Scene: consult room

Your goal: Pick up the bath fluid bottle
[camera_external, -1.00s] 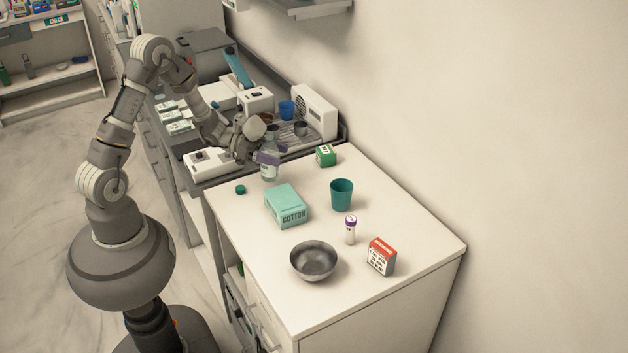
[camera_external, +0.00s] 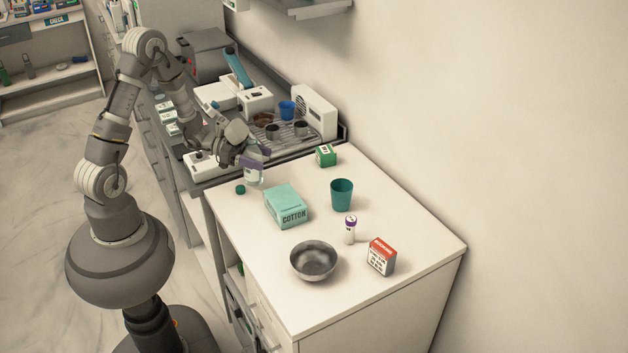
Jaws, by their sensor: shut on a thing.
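The bottle (camera_external: 254,171) is a small clear one with a purple band, at the far left end of the white counter. My gripper (camera_external: 255,153) is shut on its upper part, and the bottle leans a little. The gripper hides part of the bottle. I cannot read its label. Its base looks slightly above the counter top.
A green cap (camera_external: 240,189) and a teal cotton box (camera_external: 287,205) lie close by on the white counter (camera_external: 420,235). A teal cup (camera_external: 341,194), a green box (camera_external: 326,155), a purple-capped vial (camera_external: 350,229), a metal bowl (camera_external: 313,261) and a red-white box (camera_external: 381,256) stand further off.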

